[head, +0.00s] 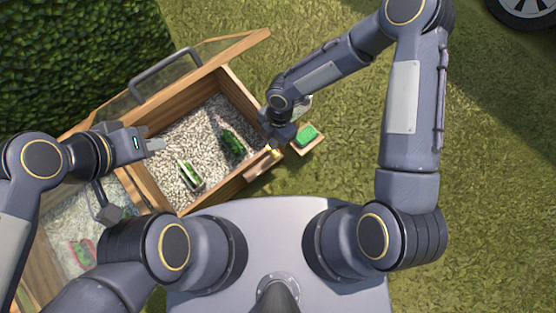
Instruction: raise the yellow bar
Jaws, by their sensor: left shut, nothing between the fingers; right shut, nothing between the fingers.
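A wooden box (252,100) filled with pale gravel stands in front of me, with its glass-paned lid open at the back. A small yellow piece (276,154), perhaps the yellow bar, shows at the box's right front edge. My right gripper (274,146) is shut and points down right at it; whether they touch I cannot tell, and the arm hides part of the area. My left gripper (158,145) is shut and empty above the left part of the gravel, well apart from the yellow piece.
Two green-and-white items (231,143) (189,176) lie on the gravel. A grey handle (165,73) is on the raised lid. A green block (306,135) sits on a small wooden ledge at right. A second glazed section (75,220) lies left. Grass at right is free.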

